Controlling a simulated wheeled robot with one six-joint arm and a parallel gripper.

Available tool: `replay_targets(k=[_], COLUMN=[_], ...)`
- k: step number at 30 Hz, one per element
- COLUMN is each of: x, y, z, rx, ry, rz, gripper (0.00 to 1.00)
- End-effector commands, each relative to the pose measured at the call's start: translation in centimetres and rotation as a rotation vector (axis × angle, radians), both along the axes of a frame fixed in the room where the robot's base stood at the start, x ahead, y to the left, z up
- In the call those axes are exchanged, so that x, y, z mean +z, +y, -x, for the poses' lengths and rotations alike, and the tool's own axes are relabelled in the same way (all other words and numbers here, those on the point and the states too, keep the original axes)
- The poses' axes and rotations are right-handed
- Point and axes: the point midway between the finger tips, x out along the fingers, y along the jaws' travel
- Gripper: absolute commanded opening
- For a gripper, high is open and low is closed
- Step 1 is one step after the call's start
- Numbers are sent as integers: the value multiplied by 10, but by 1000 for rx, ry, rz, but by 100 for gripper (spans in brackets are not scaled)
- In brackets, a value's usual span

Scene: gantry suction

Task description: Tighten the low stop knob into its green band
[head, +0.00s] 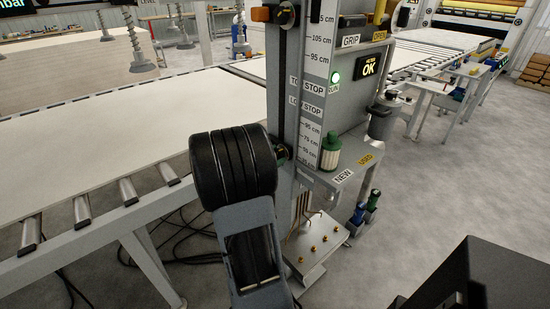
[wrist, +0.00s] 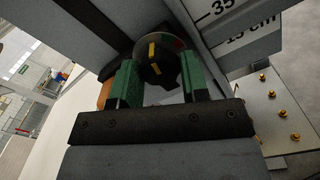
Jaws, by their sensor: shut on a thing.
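The low stop knob (wrist: 154,72) is black with a yellow pointer mark, in the upper middle of the wrist view. My gripper (wrist: 158,78) has its green fingers on both sides of the knob and is shut on it. A round dial face shows behind the knob, with a reddish part at its upper right. I cannot make out the green band or tell whether the pointer is in it. In the head view, my black wrist hides most of the gripper, and a small dark part shows beside the grey post by the LOW STOP label (head: 305,107).
The scale plate (head: 317,60) with cm marks runs up the post. A roller conveyor (head: 75,195) with a pale board lies to the left. A shelf (head: 338,177) labelled NEW and USED holds a green and white canister (head: 331,151). A base plate (head: 312,246) with brass bolts is below.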

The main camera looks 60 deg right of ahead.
Motion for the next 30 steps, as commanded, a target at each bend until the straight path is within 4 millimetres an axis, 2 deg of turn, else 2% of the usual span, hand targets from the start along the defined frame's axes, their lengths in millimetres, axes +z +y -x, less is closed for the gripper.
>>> replay_targets(k=[5, 6, 14, 23, 26, 30], x=[1, 1, 0, 0, 0, 0], y=[0, 0, 0, 4, 14, 39], z=[0, 0, 0, -2, -6, -15], rx=[-2, -2, 0, 2, 4, 7], ry=[-1, -1, 0, 1, 1, 0], rz=[2, 2, 1, 0, 0, 1], gripper=[18, 43, 67, 67, 67, 67])
